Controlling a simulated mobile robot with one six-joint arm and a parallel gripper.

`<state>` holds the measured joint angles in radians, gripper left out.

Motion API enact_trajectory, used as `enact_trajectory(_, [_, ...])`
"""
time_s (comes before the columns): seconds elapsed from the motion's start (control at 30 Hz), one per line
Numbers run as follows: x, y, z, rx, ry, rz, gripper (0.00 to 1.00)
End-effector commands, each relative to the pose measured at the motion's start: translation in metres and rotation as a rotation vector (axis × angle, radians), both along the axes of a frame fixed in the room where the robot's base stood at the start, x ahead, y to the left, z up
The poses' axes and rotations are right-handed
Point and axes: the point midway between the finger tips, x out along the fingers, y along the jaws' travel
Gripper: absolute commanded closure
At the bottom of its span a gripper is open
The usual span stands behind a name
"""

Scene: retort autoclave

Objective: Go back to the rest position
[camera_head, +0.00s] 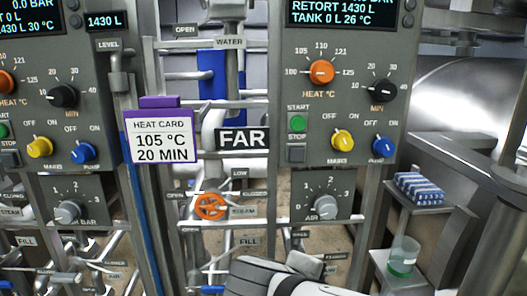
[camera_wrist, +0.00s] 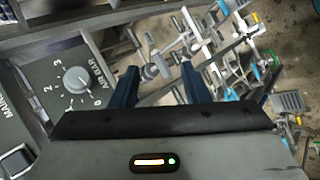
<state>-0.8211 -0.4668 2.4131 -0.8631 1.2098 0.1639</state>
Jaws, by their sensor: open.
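My gripper (camera_wrist: 160,85) shows in the wrist view with its two dark blue fingers apart and nothing between them. Pipes and small valves lie beyond the fingers, and an air bar knob (camera_wrist: 77,80) on a grey panel is to their left. In the head view, part of my white and black arm (camera_head: 285,279) shows at the bottom centre, below the far control panel. The gripper itself cannot be made out in that view.
The far panel (camera_head: 297,180) carries an orange heat knob (camera_head: 321,72) and an air knob (camera_head: 325,208). An orange steam valve wheel (camera_head: 210,206) is left of it. A purple heat card (camera_head: 160,135) hangs further left. Shelves at right hold a blue-white stack (camera_head: 419,189) and a beaker (camera_head: 403,256).

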Motion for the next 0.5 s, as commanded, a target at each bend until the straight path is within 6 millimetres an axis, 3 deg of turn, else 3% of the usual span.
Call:
enact_trajectory(0.03, [-0.002,-0.015,-0.008,0.046,0.045,-0.075,0.58])
enact_trajectory(0.2, [-0.015,-0.043,-0.036,0.236,0.169,-0.292,0.58])
enact_trajectory(0.5, [-0.026,-0.068,-0.06,0.627,0.227,-0.661,0.58])
